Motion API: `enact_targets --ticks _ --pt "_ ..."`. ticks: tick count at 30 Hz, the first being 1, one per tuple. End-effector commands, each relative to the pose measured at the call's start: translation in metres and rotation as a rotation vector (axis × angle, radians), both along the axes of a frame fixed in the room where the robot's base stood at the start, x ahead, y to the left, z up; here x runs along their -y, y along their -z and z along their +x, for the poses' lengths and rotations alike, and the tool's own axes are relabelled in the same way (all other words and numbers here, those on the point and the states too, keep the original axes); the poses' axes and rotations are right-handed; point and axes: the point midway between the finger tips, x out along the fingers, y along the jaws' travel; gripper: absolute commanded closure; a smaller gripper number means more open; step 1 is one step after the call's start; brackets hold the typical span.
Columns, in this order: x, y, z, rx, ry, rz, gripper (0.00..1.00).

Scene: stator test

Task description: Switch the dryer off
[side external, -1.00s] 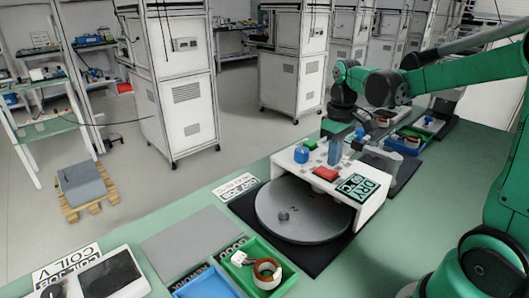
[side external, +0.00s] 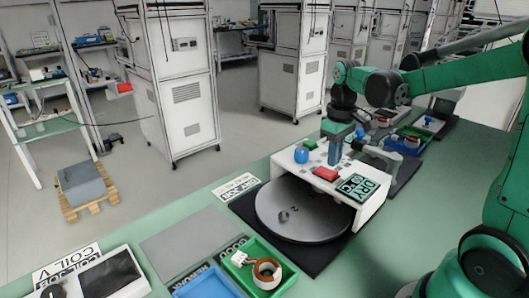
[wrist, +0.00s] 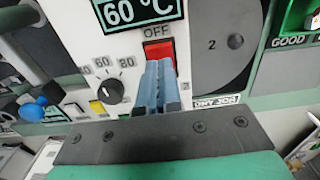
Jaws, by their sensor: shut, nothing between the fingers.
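The dryer (side external: 369,207) is a white box bridging a grey round plate (side external: 270,207), with a "DRY 60 °C" sign (side external: 357,186) on top. Its red button (side external: 325,173) is marked OFF in the wrist view (wrist: 157,50). A green button (side external: 309,143) and a blue ball-shaped knob (side external: 301,155) are also on top. My gripper (side external: 333,163) points down, its blue fingers shut and empty, just beside the red button. In the wrist view the fingertips (wrist: 160,64) overlap the button's lower edge. I cannot tell whether they touch it.
A black dial (wrist: 111,91) and a yellow button (wrist: 97,107) lie near the fingers. A green tray (side external: 245,256) holds a copper-wound stator (side external: 267,272). A grey mat (side external: 187,222) is clear. Another grey fixture (side external: 405,160) stands behind the dryer.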

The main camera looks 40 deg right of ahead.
Motion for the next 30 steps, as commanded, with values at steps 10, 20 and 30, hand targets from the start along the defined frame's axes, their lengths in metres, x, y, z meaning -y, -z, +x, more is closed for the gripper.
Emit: enact_targets --ticks 10,20,30 --pt "0.0 0.005 0.0 0.0 0.0 0.0 1.0" --pt "0.0 0.011 0.0 0.0 0.0 0.0 1.0" --pt "0.0 0.015 0.0 0.0 0.0 0.0 1.0"
